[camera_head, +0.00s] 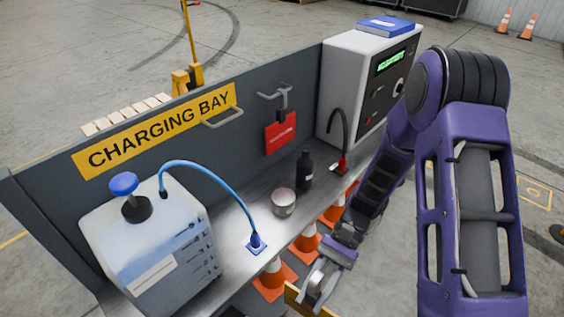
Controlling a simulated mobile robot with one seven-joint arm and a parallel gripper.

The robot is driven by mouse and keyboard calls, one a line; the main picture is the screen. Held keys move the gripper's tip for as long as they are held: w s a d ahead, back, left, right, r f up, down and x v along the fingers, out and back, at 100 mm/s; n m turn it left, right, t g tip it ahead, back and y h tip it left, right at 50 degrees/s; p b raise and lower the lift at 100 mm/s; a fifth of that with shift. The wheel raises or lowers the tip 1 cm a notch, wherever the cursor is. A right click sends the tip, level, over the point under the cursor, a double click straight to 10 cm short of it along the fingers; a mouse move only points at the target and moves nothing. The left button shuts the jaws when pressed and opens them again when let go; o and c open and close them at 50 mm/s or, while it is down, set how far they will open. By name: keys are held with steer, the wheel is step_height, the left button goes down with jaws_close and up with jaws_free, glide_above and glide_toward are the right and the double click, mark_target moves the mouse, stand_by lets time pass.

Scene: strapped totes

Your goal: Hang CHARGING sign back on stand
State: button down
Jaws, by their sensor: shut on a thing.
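My gripper (318,284) is low at the bottom edge of the picture, in front of the bench. It is shut on a yellow plate (293,296), which I take for the CHARGING sign. Only a corner of the plate shows; the rest is cut off by the frame, and no lettering on it can be read. I see no stand that I can name for certain. A CHARGING BAY banner (158,130) is on the grey back panel (60,215). A pale bar (222,118) sticks out at the banner's right end.
A red tag (281,133) hangs below a hook (279,97) on the panel. The bench (235,220) carries a white container (150,245), a blue hose (215,178), a tin (283,202), a black bottle (304,170) and a charger cabinet (352,80). Orange cones (273,282) stand below its front edge.

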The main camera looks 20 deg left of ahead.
steer(key=w+a+r+m+t+y+b, duration=0.1)
steer(key=w+a+r+m+t+y, duration=0.25)
steer(key=w+a+m, duration=0.2)
steer(key=w+a+r+m+t+y, duration=0.2)
steer(key=w+a+m+t+y, duration=0.25)
steer(key=a, duration=0.25)
steer(key=w+a+r+m+t+h+b, duration=0.1)
steer(key=w+r+m+t, duration=0.35)
steer(key=w, duration=0.25)
steer(key=w+a+r+m+t, duration=0.2)
steer(key=w+r+m+t, duration=0.25)
steer(key=w, duration=0.25)
steer(key=shift+t, duration=0.4)
steer(key=shift+w+a+f+p, duration=0.1)
steer(key=shift+w+a+p, duration=0.8)
steer(key=shift+a, duration=1.45)
steer(key=shift+w+a+f+p, duration=0.15)
steer(key=shift+w+a+p, duration=0.2)
steer(key=shift+w+a, duration=1.55)
steer(key=shift+w+a+f+p, duration=0.1)
steer(key=shift+w+a+p, duration=0.55)
steer(key=shift+a, duration=2.15)
step_height(320, 180, down, 3)
steer(key=b, duration=0.3)
steer(key=c, duration=0.5)
jaws_free()
steer(key=shift+d, duration=0.1)
